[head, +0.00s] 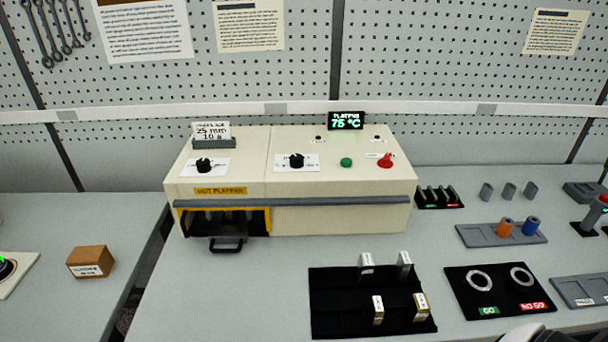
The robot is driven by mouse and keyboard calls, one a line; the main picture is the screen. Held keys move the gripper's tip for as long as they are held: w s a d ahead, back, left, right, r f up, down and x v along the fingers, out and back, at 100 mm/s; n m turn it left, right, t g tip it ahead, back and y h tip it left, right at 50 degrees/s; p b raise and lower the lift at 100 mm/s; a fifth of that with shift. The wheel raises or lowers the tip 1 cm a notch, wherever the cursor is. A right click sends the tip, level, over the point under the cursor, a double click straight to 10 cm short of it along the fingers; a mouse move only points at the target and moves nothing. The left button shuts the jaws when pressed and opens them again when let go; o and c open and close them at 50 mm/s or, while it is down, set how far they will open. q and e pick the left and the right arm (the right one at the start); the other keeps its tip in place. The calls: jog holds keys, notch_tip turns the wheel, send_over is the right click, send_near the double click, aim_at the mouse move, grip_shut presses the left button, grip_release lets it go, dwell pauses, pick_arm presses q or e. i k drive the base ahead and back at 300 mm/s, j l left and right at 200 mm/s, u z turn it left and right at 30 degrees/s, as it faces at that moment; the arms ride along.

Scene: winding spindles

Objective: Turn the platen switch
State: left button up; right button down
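A cream press box (290,185) with a "HOT PLATENS" label stands on the table against the pegboard. On its top are a left black knob (204,164), a middle black knob (296,160), a green button (346,162) and a red switch (386,160). The small labels at the knobs and the red switch are too small to read, so I cannot tell which one is the platen switch. A display (346,120) behind them reads about 75 °C in green. Neither gripper's fingers show. A pale rounded part, probably of my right arm, shows at the bottom right edge.
A black tray (325,325) with metal blocks lies in front of the box. A go/no-go gauge mat (500,300) and a grey holder (480,238) with orange and blue plugs are to the right. A brown box (91,262) stands left. The space above the press is free.

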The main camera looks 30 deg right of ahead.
aim_at(385, 162)
jog(key=i+l+z, duration=0.1)
jog(key=z, duration=1.45)
jog(key=i+l, duration=0.05)
